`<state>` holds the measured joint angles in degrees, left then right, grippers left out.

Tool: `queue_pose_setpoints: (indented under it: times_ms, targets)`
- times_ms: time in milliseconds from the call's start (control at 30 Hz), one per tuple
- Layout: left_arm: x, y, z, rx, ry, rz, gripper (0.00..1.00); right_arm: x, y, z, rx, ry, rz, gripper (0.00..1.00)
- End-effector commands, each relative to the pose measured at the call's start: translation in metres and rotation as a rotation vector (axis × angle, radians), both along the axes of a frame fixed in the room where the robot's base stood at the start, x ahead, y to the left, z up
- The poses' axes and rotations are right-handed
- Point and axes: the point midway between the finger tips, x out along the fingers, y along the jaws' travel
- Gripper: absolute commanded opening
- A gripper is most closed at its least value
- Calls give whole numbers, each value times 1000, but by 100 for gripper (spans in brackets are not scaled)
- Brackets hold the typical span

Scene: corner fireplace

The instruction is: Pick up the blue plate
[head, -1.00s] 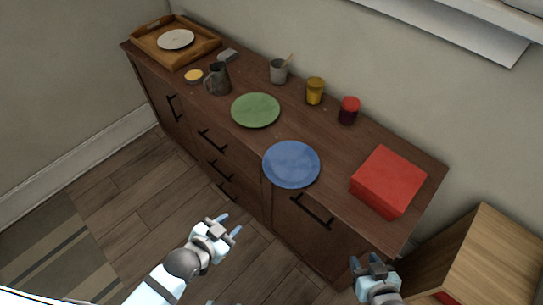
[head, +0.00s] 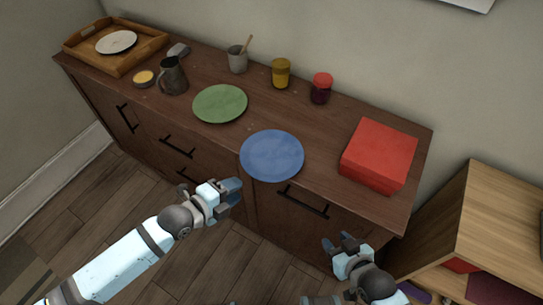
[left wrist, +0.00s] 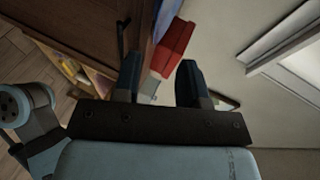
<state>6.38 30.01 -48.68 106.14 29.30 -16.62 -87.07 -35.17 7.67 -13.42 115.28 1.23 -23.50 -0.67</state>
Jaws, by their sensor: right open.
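The blue plate (head: 272,156) lies flat near the front edge of a dark wooden sideboard (head: 318,128) in the head view. It is empty, and its front rim is close to the edge. My left gripper (head: 233,190) is in front of the sideboard, left of and below the plate in the picture, apart from it. Its two fingers stand apart and empty in the left wrist view (left wrist: 159,68). My right gripper (head: 340,242) is open and empty in front of the sideboard, below and right of the plate.
A green plate (head: 220,104) lies left of the blue plate, and a red box (head: 378,155) stands to its right. A pitcher (head: 173,77), cup (head: 237,60), yellow jar (head: 281,73) and red-lidded jar (head: 321,88) stand farther back. A wooden cabinet (head: 492,220) is at the right.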

Motion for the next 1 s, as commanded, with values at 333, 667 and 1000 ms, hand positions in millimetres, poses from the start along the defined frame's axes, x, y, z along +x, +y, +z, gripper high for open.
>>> queue_pose_setpoints:
  times_ms: [333,667,1000]
  targets:
    - [24,-31,-14,-3,3,0,39,1,0,1,0,-4,0,43]
    - [48,-63,-32,-4,3,2,39,2,0,3,0,-8,1,43]
    - [52,-67,-35,-2,2,1,36,1,0,2,-1,-7,1,43]
